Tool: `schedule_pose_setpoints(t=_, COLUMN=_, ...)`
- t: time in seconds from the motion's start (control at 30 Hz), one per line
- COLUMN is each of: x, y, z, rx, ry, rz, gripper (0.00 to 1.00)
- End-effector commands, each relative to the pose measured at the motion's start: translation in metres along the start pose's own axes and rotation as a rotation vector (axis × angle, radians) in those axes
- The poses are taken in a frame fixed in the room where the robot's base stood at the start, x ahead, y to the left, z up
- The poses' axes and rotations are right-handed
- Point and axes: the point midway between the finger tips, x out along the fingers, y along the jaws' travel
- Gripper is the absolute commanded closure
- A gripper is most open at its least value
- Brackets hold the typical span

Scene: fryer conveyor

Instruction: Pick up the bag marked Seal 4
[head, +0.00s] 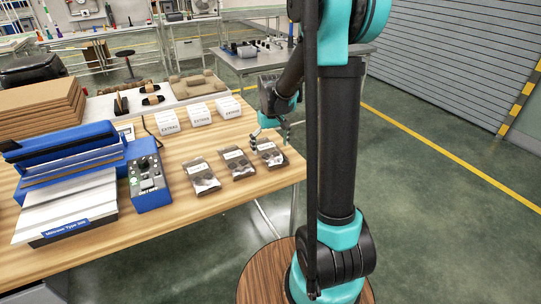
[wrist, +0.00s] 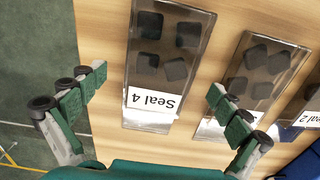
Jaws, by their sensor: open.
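The bag marked Seal 4 (wrist: 150,75) is a clear flat pouch with several dark square pieces and a white label. It lies on the wooden table close to its edge, and looks to be the rightmost bag (head: 271,156) in the head view. My gripper (wrist: 157,84) is open above it, fingers apart on either side of the bag in the wrist view, apparently not touching it. In the head view my gripper (head: 268,133) hangs over the table's right end, partly covering that bag. Its exact height above the bag is hard to tell.
A similar middle bag (head: 237,163) lies close beside it, near my right finger in the wrist view. Another bag (head: 204,178) lies farther left. White boxes (head: 199,114) stand behind. A blue sealing machine (head: 75,175) and control box (head: 149,182) stand left.

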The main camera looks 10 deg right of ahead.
Motion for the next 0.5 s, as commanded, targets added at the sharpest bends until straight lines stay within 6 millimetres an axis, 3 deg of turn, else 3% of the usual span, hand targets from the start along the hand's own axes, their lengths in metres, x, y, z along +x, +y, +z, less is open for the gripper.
schedule_pose_setpoints(t=0.13, x=0.0130, y=0.0000, z=0.0002, rx=0.000, ry=0.000, rz=0.000, gripper=0.00)
schedule_pose_setpoints(t=0.37, x=0.0147, y=0.0000, z=0.0003, rx=0.000, ry=0.000, rz=0.000, gripper=0.00)
schedule_pose_setpoints(t=0.5, x=0.0145, y=0.0000, z=0.0003, rx=0.000, ry=0.000, rz=0.000, gripper=0.14)
